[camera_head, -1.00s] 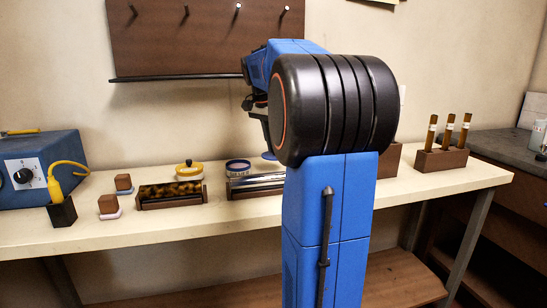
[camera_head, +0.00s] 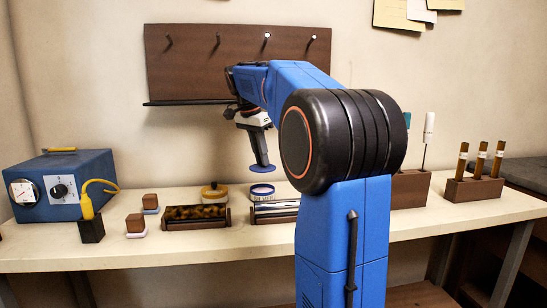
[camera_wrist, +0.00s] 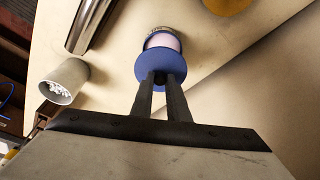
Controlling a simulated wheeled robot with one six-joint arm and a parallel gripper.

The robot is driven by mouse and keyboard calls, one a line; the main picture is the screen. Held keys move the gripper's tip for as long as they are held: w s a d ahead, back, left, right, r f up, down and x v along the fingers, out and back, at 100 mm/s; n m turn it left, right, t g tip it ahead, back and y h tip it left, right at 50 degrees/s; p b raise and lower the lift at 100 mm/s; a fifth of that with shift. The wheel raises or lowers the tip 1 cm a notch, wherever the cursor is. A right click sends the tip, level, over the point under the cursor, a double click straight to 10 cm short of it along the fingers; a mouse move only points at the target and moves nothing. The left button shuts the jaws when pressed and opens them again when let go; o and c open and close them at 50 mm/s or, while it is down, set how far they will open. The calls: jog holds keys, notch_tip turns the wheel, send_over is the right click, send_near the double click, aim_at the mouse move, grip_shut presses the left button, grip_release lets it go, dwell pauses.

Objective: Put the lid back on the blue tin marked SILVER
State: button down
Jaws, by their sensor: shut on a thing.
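The blue tin (camera_head: 262,192) stands open on the bench, with a pale inside; its marking is too small to read. My gripper (camera_head: 262,160) is shut on the knob of the round blue lid (camera_head: 263,169) and holds it flat above the tin, apart from it. In the wrist view, my gripper's fingertips (camera_wrist: 161,80) meet at the lid (camera_wrist: 148,69). The lid covers part of the tin (camera_wrist: 163,41), whose far rim and pale inside show beyond it.
In front is a rack (camera_head: 276,218) with silver rods, beside a tortoiseshell-patterned piece (camera_head: 195,213). A white cup (camera_wrist: 63,81) of sticks shows in the wrist view. A pegboard (camera_head: 235,65) hangs behind.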

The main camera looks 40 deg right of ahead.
aim_at(259, 168)
jog(key=shift+f, duration=3.1)
jog(key=shift+f, duration=0.2)
jog(key=c, duration=1.2)
grip_release()
jog(key=shift+o, duration=0.2)
jog(key=shift+r, duration=3.5)
